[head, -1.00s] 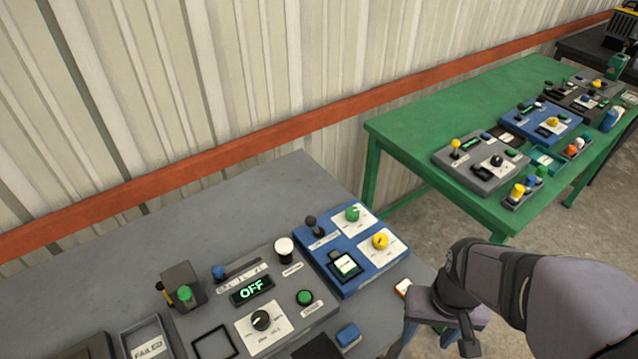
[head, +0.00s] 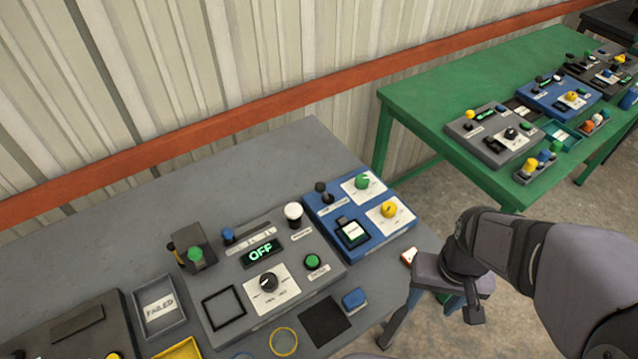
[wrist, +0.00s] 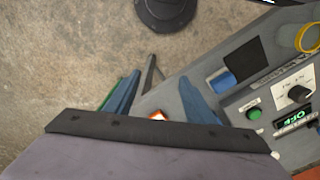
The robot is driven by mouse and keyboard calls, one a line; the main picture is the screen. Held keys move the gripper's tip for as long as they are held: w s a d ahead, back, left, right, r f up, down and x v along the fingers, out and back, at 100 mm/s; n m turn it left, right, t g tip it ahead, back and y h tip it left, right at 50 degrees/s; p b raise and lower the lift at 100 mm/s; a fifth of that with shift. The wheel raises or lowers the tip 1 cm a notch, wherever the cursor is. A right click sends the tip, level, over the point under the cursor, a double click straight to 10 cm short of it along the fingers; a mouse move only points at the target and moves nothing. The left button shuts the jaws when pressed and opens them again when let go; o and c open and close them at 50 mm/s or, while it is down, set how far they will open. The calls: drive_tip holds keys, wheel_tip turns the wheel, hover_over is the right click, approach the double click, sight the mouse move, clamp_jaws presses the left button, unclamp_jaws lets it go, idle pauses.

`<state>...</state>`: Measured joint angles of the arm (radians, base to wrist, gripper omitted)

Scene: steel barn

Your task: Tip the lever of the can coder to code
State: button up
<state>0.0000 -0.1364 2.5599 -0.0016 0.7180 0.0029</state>
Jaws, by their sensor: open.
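No readable label tells me which unit is the can coder. A grey panel (head: 222,282) on the near bench carries a lit display (head: 262,253) reading OFF, a blue-knobbed control (head: 228,236), a white-topped knob (head: 293,214), a black dial (head: 268,283) and a green button (head: 312,262). Beside it a blue panel (head: 385,243) carries a black-knobbed stick (head: 322,190), which stands roughly upright. My gripper (wrist: 160,85) is open and empty, off the bench's right edge, apart from both panels. The wrist view shows the green button (wrist: 254,113) and part of the display (wrist: 290,122).
A green table (head: 440,90) with similar units, including another grey panel (head: 485,145) with a yellow-knobbed stick (head: 470,117), stands at the right. A blue block (head: 354,299) and a tray marked FAILED (head: 159,305) lie on the near bench (head: 90,250). The back of this bench is clear.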

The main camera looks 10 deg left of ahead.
drive_tip(key=c, duration=0.5)
drive_tip(key=shift+w+a, duration=0.1)
drive_tip(key=shift+w, duration=0.15)
drive_tip(key=c, duration=0.5)
drive_tip(key=w+a+r+n, duration=0.1)
drive_tip(key=w, duration=0.2)
drive_tip(key=w+a+r+n, duration=0.1)
drive_tip(key=w+a, duration=0.1)
drive_tip(key=w, duration=0.1)
drive_tip(key=w+a+r+n, duration=0.1)
drive_tip(key=w, duration=0.2)
drive_tip(key=shift+a+y, duration=0.2)
drive_tip(key=shift+y, duration=0.1)
clamp_jaws()
drive_tip(key=w+a+r+n+y, duration=0.1)
drive_tip(key=w+a+n, duration=0.3)
drive_tip(key=a, duration=0.4)
drive_tip(key=w+a+r+n+y, duration=0.1)
drive_tip(key=w+a+r+n, duration=0.2)
drive_tip(key=w+a, duration=0.4)
drive_tip(key=w+a+r+n+y, duration=0.1)
drive_tip(key=w+a+r+n, duration=0.2)
drive_tip(key=a, duration=0.7)
drive_tip(key=w+n, duration=0.2)
drive_tip(key=n, duration=0.1)
drive_tip(key=shift+w+a+t, duration=0.15)
drive_tip(key=shift+a+t, duration=0.15)
drive_tip(key=shift+t, duration=0.1)
